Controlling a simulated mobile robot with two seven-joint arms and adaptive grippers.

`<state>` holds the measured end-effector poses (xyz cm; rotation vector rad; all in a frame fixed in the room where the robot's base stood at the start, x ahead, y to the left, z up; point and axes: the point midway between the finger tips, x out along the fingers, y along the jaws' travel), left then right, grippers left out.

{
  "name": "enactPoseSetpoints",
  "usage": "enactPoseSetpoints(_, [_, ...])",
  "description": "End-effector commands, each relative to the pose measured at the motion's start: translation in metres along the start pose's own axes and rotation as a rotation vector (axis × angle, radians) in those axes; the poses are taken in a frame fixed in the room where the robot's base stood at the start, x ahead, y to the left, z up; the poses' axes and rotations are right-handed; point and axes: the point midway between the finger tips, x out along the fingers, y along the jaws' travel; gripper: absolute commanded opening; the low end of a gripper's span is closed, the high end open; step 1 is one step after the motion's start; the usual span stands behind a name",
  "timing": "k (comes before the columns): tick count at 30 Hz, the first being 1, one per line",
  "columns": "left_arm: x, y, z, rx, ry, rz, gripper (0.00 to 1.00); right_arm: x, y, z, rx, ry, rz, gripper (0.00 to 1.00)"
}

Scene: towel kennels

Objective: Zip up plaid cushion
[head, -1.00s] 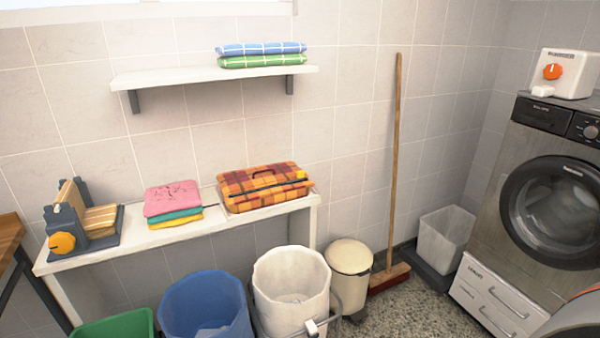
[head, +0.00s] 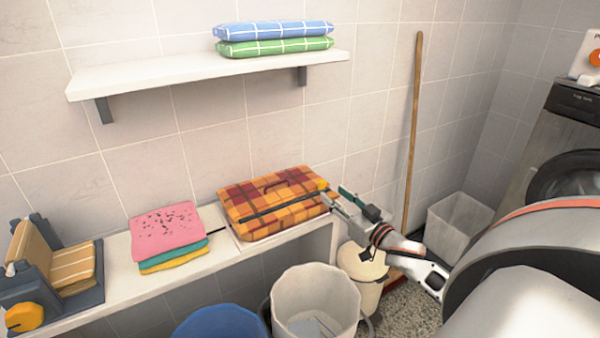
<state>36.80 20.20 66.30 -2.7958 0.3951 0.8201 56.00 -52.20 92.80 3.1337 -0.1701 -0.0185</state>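The plaid cushion (head: 262,206), orange, red and yellow checked, lies flat on the right end of the low white bench. A dark zip line (head: 275,208) runs along its top near the front, with a dark handle-like loop (head: 275,185) behind it. A small yellow tab (head: 322,185) sits at the right end of the line. My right gripper (head: 334,192) is at the cushion's right end, with its fingertips close beside the yellow tab. Whether they touch or grip the tab is too small to tell. My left gripper is out of view.
Folded pink, teal and yellow towels (head: 168,232) lie left of the cushion. A grey and wooden device (head: 55,270) stands farther left. A wall shelf (head: 180,72) overhangs above. Bins (head: 315,295) and a broom (head: 412,130) stand in front and right.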

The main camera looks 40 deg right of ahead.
Motion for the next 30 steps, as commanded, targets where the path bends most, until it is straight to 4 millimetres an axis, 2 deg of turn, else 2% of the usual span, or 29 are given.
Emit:
enactPoseSetpoints(5, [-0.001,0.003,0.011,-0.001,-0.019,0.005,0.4,0.011,0.004,-0.006,0.005,0.011,0.002,0.36])
enactPoseSetpoints(9, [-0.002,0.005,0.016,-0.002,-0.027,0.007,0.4,0.03,0.004,-0.007,0.002,0.012,0.003,0.36])
enactPoseSetpoints(18, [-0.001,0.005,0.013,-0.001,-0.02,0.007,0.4,0.069,0.003,-0.006,0.004,0.01,0.002,0.36])
enactPoseSetpoints(24, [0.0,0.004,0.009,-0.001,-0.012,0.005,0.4,0.079,0.003,-0.005,0.003,0.008,0.002,0.36])
enactPoseSetpoints(30, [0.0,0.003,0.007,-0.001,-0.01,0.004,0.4,0.08,0.003,-0.005,0.003,0.008,0.002,0.36])
